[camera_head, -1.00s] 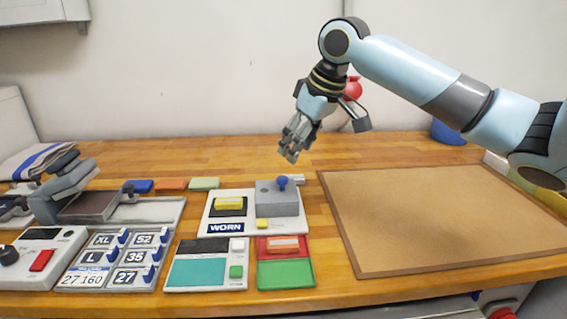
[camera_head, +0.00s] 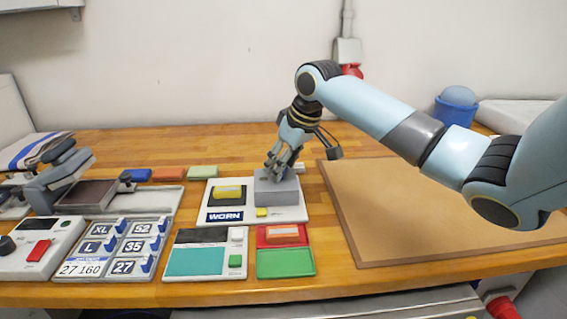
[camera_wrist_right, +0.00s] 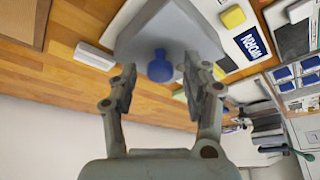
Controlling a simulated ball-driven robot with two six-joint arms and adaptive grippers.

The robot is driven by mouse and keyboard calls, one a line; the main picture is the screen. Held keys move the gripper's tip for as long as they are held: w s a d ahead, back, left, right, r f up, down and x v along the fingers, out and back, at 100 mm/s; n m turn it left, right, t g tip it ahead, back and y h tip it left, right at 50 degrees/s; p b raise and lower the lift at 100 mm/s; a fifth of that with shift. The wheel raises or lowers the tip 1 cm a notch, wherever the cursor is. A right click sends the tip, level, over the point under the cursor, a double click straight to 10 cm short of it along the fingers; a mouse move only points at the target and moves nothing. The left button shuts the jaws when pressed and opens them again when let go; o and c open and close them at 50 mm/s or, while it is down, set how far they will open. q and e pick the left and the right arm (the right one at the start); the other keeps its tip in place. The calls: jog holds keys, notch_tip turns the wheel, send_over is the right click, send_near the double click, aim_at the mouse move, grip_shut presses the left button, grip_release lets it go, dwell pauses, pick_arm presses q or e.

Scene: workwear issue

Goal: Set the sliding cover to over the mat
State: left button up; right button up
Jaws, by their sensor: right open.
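The sliding cover (camera_head: 278,197) is a grey box at the right end of the white WORN board (camera_head: 236,218). Its blue knob (camera_wrist_right: 159,66) shows in the right wrist view between the open fingers of my right gripper (camera_wrist_right: 162,85), with the cover's grey top (camera_wrist_right: 165,35) beyond. In the head view my right gripper (camera_head: 273,174) is low over the cover and hides the knob. Whether a finger touches the knob I cannot tell. A yellow block (camera_head: 227,191) on a dark pad is left of the cover, uncovered. A large brown mat (camera_head: 420,215) lies to the right. My left gripper is not in view.
A red and green tray (camera_head: 286,263) and a teal-screened device (camera_head: 194,262) stand in front of the board. Labelled size tiles (camera_head: 103,245) lie to the left. Coloured blocks (camera_head: 167,174) stand behind. The wooden table behind the board is mostly clear.

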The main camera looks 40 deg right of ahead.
grip_shut()
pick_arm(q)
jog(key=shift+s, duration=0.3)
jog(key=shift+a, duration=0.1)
pick_arm(e)
jog(key=shift+a, duration=0.1)
pick_arm(q)
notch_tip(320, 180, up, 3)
jog(key=p, duration=0.2)
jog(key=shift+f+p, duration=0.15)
jog(key=shift+p, duration=0.15)
pick_arm(e)
jog(key=w+a, duration=0.2)
jog(key=a, duration=0.1)
jog(key=w+a, duration=0.5)
jog(key=shift+w+a, duration=0.25)
jog(key=shift+a, duration=0.15)
jog(key=shift+r, duration=0.1)
jog(key=shift+c, duration=2)
grip_release()
jog(key=o, duration=0.4)
jog(key=shift+w+a, duration=0.15)
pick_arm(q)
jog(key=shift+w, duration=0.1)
